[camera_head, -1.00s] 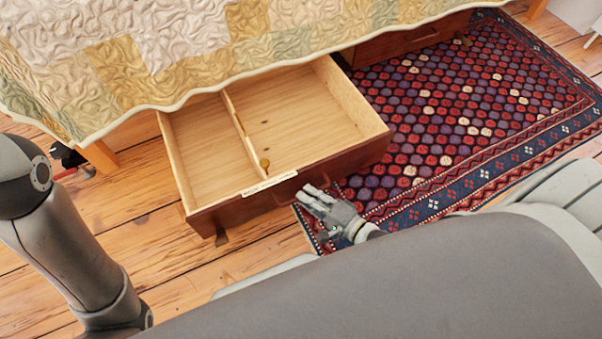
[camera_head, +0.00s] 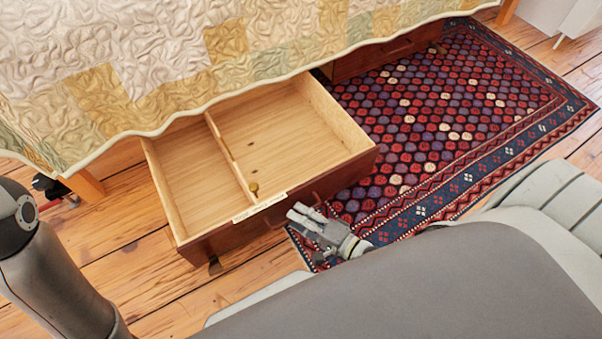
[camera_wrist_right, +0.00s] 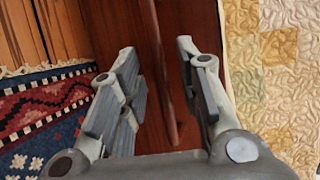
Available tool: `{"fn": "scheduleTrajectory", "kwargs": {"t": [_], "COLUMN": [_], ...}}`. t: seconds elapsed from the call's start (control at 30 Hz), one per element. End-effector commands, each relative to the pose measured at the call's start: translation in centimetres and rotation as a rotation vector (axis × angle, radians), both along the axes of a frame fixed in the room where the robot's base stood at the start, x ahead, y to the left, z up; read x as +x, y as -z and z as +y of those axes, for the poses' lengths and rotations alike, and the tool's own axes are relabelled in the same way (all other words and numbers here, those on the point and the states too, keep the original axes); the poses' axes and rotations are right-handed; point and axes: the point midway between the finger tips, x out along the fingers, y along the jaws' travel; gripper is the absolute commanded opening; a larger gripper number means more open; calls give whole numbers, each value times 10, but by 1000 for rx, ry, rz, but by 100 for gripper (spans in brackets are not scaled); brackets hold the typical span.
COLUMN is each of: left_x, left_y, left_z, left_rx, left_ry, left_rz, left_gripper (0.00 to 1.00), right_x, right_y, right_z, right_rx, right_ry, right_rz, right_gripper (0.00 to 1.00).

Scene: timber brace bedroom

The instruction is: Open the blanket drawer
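The blanket drawer (camera_head: 275,125) is pulled out from under the bed and stands open, with a pale wood inside, a divider and a dark reddish front (camera_head: 225,238). A white label strip (camera_head: 260,207) runs along the front's top edge. My right gripper (camera_head: 298,215) is at the drawer front, by its handle (camera_head: 274,223). In the right wrist view the fingers (camera_wrist_right: 160,85) are parted, and the handle bar (camera_wrist_right: 163,75) lies between them with gaps visible on both sides. My left arm shows at the left edge; its gripper is out of the picture.
A quilt (camera_head: 150,65) hangs over the bed above the drawer. A second drawer (camera_head: 385,52) is shut farther right. A patterned rug (camera_head: 440,120) lies right of the open drawer. Bare floorboards (camera_head: 120,225) show at left.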

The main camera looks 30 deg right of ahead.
Motion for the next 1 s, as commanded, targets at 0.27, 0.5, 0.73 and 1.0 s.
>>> {"fn": "scheduleTrajectory", "kwargs": {"t": [0.27, 0.5, 0.73, 1.0], "left_x": [0, 0, 0, 0], "left_y": [0, -1, -2, -4], "left_z": [0, 0, 0, 0], "left_rx": [-1, 0, 0, 0], "left_ry": [-1, -1, -1, -1], "left_rz": [-2, -1, -1, -1], "left_gripper": [32, 32, 32, 32], "right_x": [0, 1, 4, 5], "right_y": [-12, -50, -87, -108], "right_z": [0, -1, -1, -2], "right_rx": [4, 4, -1, -7], "right_ry": [2, 3, 4, 1], "right_rz": [1, -11, -20, -24], "right_gripper": [32, 33, 71, 76]}}
